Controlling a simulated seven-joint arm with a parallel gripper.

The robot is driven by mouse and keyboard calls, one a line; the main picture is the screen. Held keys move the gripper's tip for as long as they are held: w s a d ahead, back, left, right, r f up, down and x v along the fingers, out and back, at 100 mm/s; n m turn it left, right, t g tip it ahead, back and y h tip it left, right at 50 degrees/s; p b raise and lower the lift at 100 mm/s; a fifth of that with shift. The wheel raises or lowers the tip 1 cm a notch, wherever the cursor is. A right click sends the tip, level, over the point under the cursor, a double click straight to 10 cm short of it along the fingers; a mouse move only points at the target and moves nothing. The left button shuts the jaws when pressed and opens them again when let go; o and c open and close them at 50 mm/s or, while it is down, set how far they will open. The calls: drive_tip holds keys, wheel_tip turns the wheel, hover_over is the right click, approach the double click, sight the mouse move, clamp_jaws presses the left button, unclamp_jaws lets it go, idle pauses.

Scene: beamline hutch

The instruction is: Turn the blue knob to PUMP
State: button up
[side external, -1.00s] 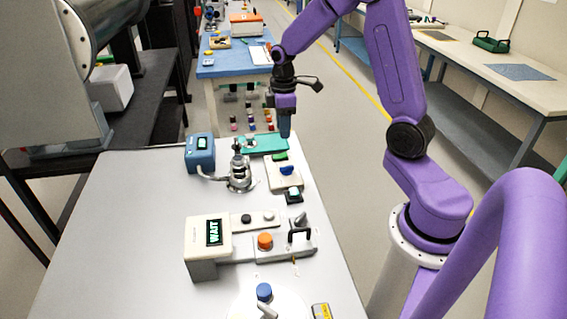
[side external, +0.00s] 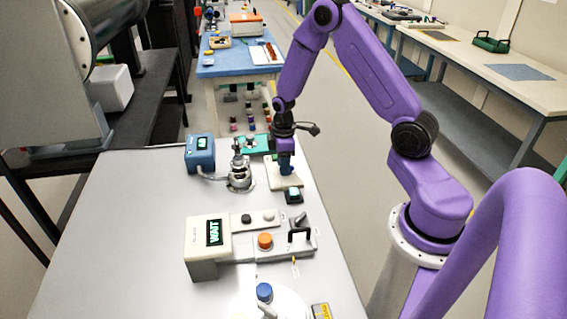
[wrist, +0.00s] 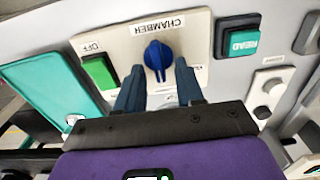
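The blue knob (wrist: 158,58) sits on a cream panel (wrist: 196,24) marked CHAMBER, which reads upside down in the wrist view. An OFF label is at the panel's left; a label on the right is partly hidden by a finger, and I cannot read PUMP. My gripper (wrist: 160,70) is open, its two fingertips on either side of the knob's lower part in the picture, with gaps showing. In the side view my gripper (side external: 286,172) is low over the cream panel (side external: 290,183) and hides the knob.
A green block (wrist: 100,72) is on the panel's left. A teal READ button (wrist: 242,41) stands to the right, and a teal tray (wrist: 48,75) to the left. The side view shows a WAIT display box (side external: 208,245), an orange knob (side external: 265,240) and another blue knob (side external: 264,291).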

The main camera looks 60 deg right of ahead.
clamp_jaws()
drive_tip(key=shift+m, duration=0.4)
drive_tip(key=m, duration=0.5)
drive_tip(key=shift+w+d+m, duration=0.15)
drive_tip(key=shift+d+m, duration=0.05)
drive_tip(key=shift+m, duration=0.1)
drive_tip(key=m, duration=0.5)
drive_tip(key=shift+d, duration=0.25)
drive_tip(key=shift+m, duration=0.4)
unclamp_jaws()
